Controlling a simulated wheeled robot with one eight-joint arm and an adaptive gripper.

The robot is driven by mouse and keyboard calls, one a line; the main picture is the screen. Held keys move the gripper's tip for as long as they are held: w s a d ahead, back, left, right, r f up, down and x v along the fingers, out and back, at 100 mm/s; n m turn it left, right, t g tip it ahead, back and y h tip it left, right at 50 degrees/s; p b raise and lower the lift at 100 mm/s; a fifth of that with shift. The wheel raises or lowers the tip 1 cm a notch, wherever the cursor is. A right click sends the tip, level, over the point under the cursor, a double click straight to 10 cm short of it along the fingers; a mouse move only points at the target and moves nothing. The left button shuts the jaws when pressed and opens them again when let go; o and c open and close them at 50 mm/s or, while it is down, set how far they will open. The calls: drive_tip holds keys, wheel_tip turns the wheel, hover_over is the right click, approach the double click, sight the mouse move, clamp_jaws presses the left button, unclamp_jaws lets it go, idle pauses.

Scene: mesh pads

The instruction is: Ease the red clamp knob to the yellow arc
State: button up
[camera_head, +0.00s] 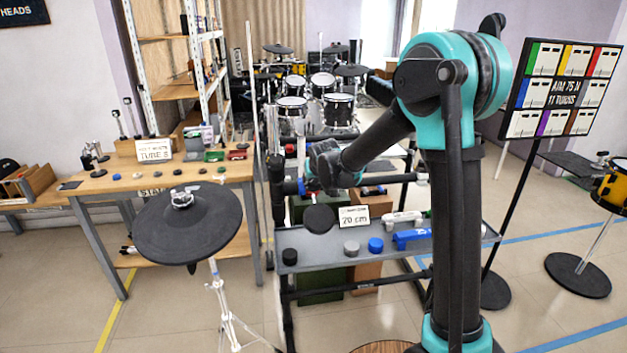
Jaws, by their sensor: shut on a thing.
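My gripper (317,168) is at the rack, in front of its upper bar, and is small in the head view. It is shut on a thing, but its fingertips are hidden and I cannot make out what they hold. A small red spot (290,149), perhaps the red clamp knob, shows just left of my gripper near the top of the black rack post (276,172). A blue knob or collar (301,187) sits just below left of my gripper. I cannot make out a yellow arc.
A grey tray shelf (320,256) below holds a black round pad (319,218), a "20 cm" card (354,216), a blue cylinder (375,245) and a blue block (412,238). A cymbal pad (188,222) on a stand is at front left. A workbench (105,183) stands further left.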

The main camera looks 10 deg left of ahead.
drive_tip(key=m, duration=0.5)
drive_tip(key=shift+m+h, duration=0.3)
drive_tip(key=shift+m, duration=0.1)
drive_tip(key=shift+d+m+h, duration=0.15)
drive_tip(key=shift+m+h, duration=0.15)
drive_tip(key=shift+m, duration=2)
drive_tip(key=o, duration=1.2)
drive_tip(key=shift+c, duration=0.2)
drive_tip(key=v, duration=1.2)
